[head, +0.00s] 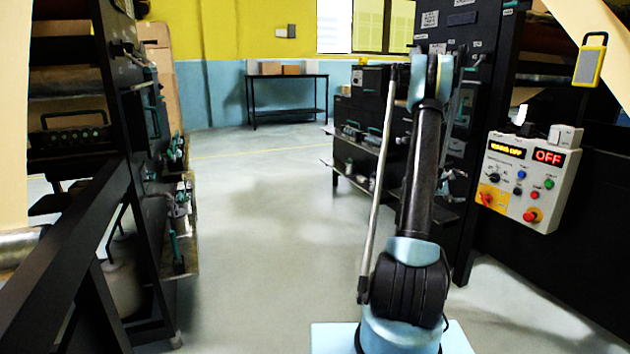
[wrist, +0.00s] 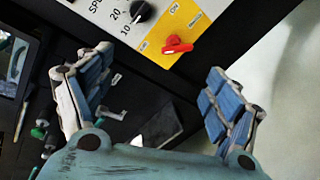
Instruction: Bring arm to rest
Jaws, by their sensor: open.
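My gripper (wrist: 158,98) is open and empty in the wrist view, its two blue-padded fingers spread wide apart. Past its fingertips, the lower part of a control panel (wrist: 180,18) shows, with a black dial and a red knob (wrist: 177,45) on a yellow plate. In the head view my arm stands upright in front of me, dark with light blue joints. The gripper itself cannot be made out there. The whole control panel (head: 525,178) shows at the right of the head view, with a lit "OFF" display, coloured buttons and a red knob on yellow.
Black machine frames stand at left (head: 143,170) and right (head: 480,140) of the arm. A dark cabinet (head: 360,125) stands behind it. A black table (head: 288,80) with boxes is at the far wall. The pale floor (head: 265,220) between is clear.

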